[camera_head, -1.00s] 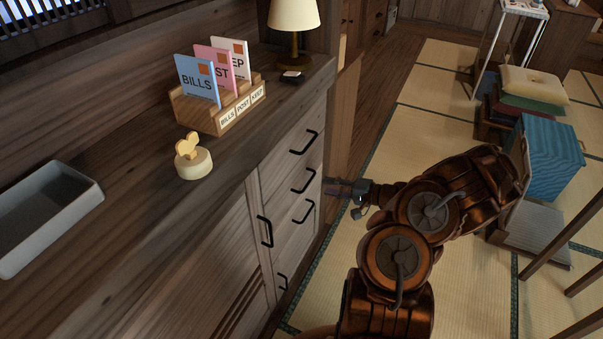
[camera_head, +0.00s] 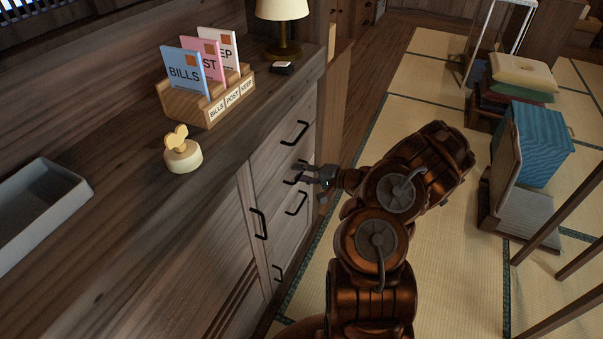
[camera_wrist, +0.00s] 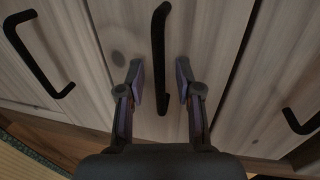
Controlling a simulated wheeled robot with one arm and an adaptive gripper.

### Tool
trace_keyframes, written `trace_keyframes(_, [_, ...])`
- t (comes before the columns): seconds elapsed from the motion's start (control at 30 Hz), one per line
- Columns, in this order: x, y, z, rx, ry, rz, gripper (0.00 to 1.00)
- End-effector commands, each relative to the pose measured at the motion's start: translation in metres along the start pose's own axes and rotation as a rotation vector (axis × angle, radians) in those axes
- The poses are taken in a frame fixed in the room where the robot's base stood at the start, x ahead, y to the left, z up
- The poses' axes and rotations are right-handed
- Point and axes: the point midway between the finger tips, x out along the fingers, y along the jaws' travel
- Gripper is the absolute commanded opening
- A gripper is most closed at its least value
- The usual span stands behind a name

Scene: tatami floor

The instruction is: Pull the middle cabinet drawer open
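The wooden cabinet has a stack of drawers (camera_head: 278,160) with black bar handles on its front. The upper drawer handle (camera_head: 296,133) and a lower drawer handle (camera_head: 297,204) show clear. My gripper (camera_head: 303,173) is at the handle between them and partly hides it in the head view. In the wrist view, this black handle (camera_wrist: 160,50) runs up the middle of the picture. My gripper (camera_wrist: 160,83) is open there, with one finger on each side of the handle's near end. No finger visibly presses on it. The drawer fronts look flush and shut.
The cabinet top carries a letter rack (camera_head: 212,105), a cream ornament (camera_head: 182,150), a grey tray (camera_head: 35,215) and a lamp (camera_head: 283,12). A door handle (camera_head: 259,223) is left of the drawers.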

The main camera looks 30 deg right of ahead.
Motion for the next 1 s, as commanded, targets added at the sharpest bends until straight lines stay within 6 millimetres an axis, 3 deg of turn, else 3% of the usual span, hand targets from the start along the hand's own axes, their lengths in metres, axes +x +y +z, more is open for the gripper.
trace_keyframes(0.07, [-0.0001,0.0,0.0,0.0,0.0,0.0,0.32])
trace_keyframes(0.37, [-0.0003,0.0002,0.0,0.0,0.0,0.0,0.0])
trace_keyframes(1.0, [-0.0005,0.0009,0.0007,0.0,-0.002,0.001,0.0])
